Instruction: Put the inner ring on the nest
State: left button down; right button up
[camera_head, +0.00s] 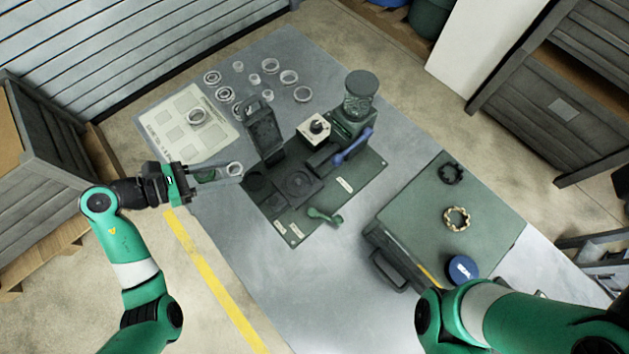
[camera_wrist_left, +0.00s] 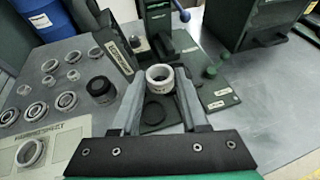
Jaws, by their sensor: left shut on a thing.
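My left gripper (camera_head: 235,169) is shut on a pale metal ring, taken as the inner ring (camera_head: 235,168), at its fingertips. In the left wrist view the ring (camera_wrist_left: 160,77) sits between the two fingertips (camera_wrist_left: 160,84). It is held above the left edge of the machine's dark green base plate (camera_head: 330,222). A dark round seat (camera_head: 299,184) lies on the base, right of the ring; another dark disc (camera_head: 256,181) lies nearer the gripper. I cannot tell for certain which is the nest. My right gripper is outside the views.
Loose rings (camera_head: 289,77) lie on the table behind. A pale labelled mat (camera_head: 160,118) holds another ring (camera_head: 196,116). An upright dark panel (camera_head: 264,132), a control box (camera_head: 314,128) and a blue lever (camera_head: 353,147) stand on the machine. A green case (camera_head: 440,210) lies right.

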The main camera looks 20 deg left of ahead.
aim_at(298, 180)
pick_arm(q)
jog(key=w+d+f, duration=0.2)
jog(key=d, duration=0.1)
jog(key=w+d+f+b, duration=0.1)
jog(key=d+f, duration=0.2)
jog(key=d, duration=0.1)
jog(key=w+d+f+b, duration=0.1)
jog(key=w+d+f, duration=0.1)
jog(key=d+f, duration=0.1)
jog(key=shift+w+d+f, duration=0.2)
jog(key=shift+w+d, duration=0.1)
jog(key=shift+d, duration=0.4)
jog(key=f, duration=0.1)
jog(key=f+b, duration=0.2)
jog(key=f, duration=0.1)
jog(key=shift+w+d, duration=0.2)
jog(key=shift+d, duration=0.15)
jog(key=shift+s, duration=0.1)
jog(key=shift+c, duration=2.1)
grip_release()
